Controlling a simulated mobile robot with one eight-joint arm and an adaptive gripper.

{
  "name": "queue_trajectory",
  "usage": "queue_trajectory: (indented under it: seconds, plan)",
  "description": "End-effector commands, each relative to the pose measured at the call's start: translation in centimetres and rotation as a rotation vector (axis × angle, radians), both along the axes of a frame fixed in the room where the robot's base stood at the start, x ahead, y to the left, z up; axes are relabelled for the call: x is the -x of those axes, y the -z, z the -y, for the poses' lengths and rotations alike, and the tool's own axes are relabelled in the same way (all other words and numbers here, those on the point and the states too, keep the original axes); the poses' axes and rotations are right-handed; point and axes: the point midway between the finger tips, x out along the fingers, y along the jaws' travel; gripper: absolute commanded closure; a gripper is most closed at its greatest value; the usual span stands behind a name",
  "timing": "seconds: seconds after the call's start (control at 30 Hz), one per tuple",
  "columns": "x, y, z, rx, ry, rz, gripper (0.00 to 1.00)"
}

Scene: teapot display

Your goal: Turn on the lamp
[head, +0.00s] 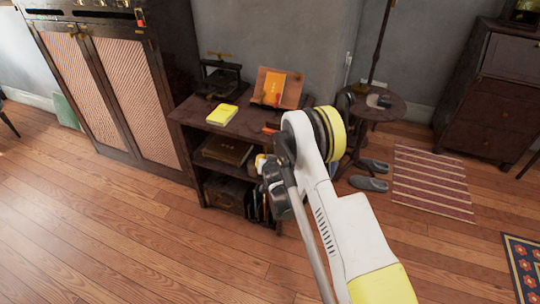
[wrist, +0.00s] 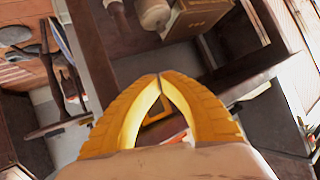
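A thin dark upright pole (head: 381,42), which may be the lamp's stand, rises beside the small round table (head: 388,108) against the back wall. Its top is cut off by the picture edge, so no shade, bulb or switch shows. My gripper (wrist: 160,76) has two yellow curved fingers whose tips meet, with an open gap lower between them. It looks shut and holds nothing that I can see. In the head view my white arm reaches over the front of the dark shelf unit (head: 188,114), mostly hiding the gripper.
On the shelf unit are a yellow book (head: 222,115), a wooden stand (head: 292,90) with an orange book, and a dark device (head: 221,77). Slippers (head: 368,183) and a striped rug (head: 432,182) lie to the right. A tall cabinet (head: 118,85) stands left. The front floor is clear.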

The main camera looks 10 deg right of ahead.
Motion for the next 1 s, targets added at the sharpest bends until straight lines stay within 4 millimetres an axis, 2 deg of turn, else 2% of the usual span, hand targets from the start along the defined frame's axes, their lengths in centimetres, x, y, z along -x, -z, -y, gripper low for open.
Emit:
queue_trajectory:
  seconds: [1.0]
  plan:
    - [-0.65,0.08,0.44,0.0,0.0,0.0,1.0]
